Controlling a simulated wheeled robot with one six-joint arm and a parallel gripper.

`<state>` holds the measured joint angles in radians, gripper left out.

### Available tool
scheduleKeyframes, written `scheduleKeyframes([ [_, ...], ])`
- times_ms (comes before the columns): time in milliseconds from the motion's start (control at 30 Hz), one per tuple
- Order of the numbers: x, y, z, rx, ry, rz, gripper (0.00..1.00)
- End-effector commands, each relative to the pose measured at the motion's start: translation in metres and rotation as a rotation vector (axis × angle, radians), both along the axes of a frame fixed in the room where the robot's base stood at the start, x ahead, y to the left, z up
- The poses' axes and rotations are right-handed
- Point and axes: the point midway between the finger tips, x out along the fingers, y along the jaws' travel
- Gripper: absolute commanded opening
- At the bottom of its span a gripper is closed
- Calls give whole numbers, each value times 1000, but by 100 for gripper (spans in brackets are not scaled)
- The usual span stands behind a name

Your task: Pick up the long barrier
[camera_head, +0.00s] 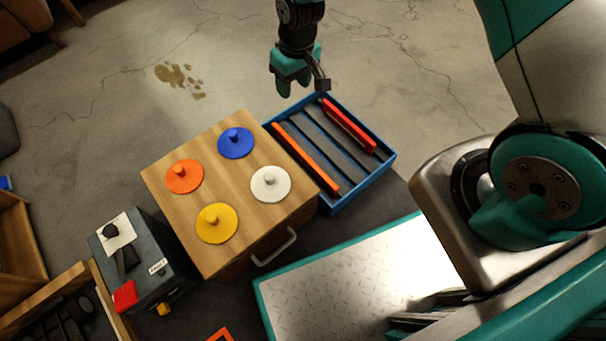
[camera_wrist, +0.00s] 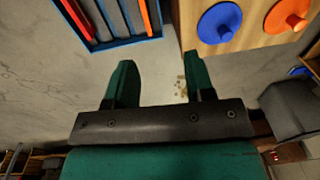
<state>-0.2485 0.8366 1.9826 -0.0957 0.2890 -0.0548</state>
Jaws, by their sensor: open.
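Two bars lie in a blue tray (camera_head: 363,186): a long thin orange bar (camera_head: 306,159) along the left side and a thicker, shorter-looking red bar (camera_head: 349,127) toward the right. The orange one looks like the long barrier. In the wrist view, parts of the orange bar (camera_wrist: 146,17) and red bar (camera_wrist: 73,17) show at the top, cut off by the frame. My gripper (camera_head: 296,84) is above the far end of the tray in the head view. In the wrist view its jaws (camera_wrist: 157,62) are apart and empty, with bare floor between them.
A wooden cabinet (camera_head: 225,203) with blue, orange, white and yellow knobbed discs stands directly left of the tray. A dark box with a red switch (camera_head: 125,296) is further left. Open concrete floor (camera_head: 180,45) lies beyond.

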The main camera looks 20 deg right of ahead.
Motion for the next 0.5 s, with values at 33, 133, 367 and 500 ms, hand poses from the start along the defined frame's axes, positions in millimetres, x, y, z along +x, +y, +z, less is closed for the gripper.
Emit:
scheduleKeyframes([
  [33,2,-4,-63,-20,9,-5,49],
  [133,5,-13,-126,-53,10,-12,49],
  [367,6,-23,-196,-93,9,-18,49],
  [500,6,-25,-218,-98,9,-18,49],
])
